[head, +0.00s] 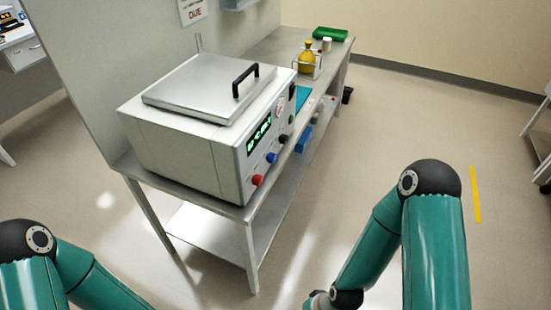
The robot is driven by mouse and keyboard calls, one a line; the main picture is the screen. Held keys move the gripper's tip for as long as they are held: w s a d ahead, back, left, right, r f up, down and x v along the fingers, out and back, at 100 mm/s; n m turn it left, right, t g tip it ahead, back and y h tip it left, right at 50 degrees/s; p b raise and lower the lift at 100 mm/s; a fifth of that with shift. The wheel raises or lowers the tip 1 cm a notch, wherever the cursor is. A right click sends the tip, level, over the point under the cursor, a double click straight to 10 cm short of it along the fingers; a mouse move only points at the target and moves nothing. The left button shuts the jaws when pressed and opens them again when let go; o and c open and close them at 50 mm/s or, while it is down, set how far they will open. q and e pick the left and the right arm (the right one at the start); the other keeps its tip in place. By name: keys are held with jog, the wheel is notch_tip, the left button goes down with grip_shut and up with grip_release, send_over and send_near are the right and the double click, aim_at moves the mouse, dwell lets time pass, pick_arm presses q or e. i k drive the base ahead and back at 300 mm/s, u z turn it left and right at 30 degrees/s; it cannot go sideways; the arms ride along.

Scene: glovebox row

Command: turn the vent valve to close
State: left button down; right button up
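A white boxy bench device (180,160) with a steel lid (195,85) and a black lid handle (245,78) stands on the near end of a steel bench. Its front panel faces right and has a lit green display (258,134). Below and beside the display are a red knob (257,180), a blue knob (271,158) and a black knob (283,138). I cannot tell which of these, if any, is the vent valve, nor how it is turned. Both my arms show at the bottom of the view, apart from the device. Neither gripper is in view.
The steel bench (232,208) runs away to the back and has a lower shelf. A yellow flask (306,57) in a rack and a green tray (330,33) stand at its far end. A wall panel (90,60) borders it. The floor to its right is clear.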

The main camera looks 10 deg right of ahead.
aim_at(271, 157)
jog(key=u, duration=0.05)
jog(key=i, duration=1)
jog(key=z, duration=0.05)
